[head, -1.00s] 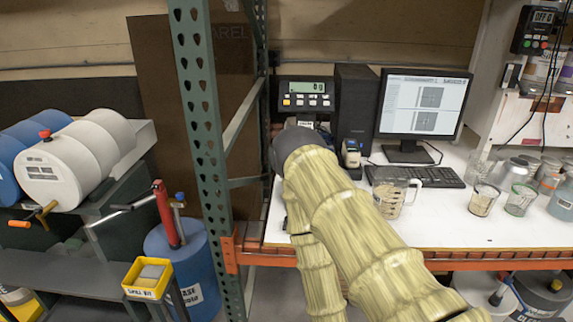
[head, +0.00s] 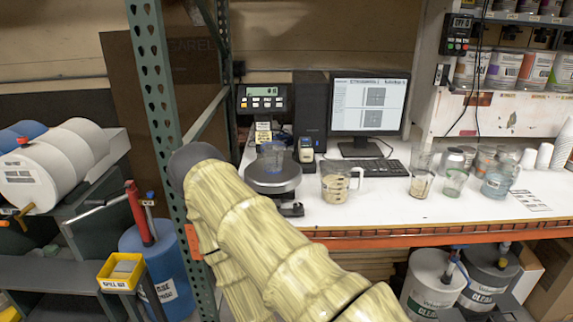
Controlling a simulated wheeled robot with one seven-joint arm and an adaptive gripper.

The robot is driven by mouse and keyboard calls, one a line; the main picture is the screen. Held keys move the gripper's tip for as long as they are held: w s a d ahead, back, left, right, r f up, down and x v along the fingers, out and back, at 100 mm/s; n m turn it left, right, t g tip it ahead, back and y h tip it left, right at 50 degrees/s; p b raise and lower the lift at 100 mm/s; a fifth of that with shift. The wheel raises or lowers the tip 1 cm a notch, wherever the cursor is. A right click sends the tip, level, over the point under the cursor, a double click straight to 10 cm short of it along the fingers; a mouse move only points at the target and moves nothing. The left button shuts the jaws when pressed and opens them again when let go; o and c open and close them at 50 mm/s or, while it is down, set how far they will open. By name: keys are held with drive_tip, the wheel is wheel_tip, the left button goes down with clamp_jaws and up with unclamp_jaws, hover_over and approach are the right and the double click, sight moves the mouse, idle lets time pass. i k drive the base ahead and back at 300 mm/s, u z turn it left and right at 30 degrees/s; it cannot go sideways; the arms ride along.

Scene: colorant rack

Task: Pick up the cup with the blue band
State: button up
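A clear cup with a bluish tint (head: 271,156) stands upright on the dark round pan of the bench scale (head: 273,183). The blue on it is too small to tell as a clean band. To the right, a clear cup with tan contents (head: 421,184) and a clear cup with a green band (head: 455,183) stand on the white bench. My arm crosses the lower middle of the head view, its bend left of the scale. My gripper is not seen; a small dark part at the scale's front right cannot be identified.
A measuring jug (head: 336,186) with a handle stands right of the scale. The keyboard (head: 377,167) and monitor (head: 368,103) are behind it. A bluish glass jar (head: 496,182) and white cups (head: 543,157) are at right. A green rack post (head: 158,110) rises at left. The front middle bench is clear.

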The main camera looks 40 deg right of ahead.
sight(273, 157)
drive_tip(key=z, duration=0.85)
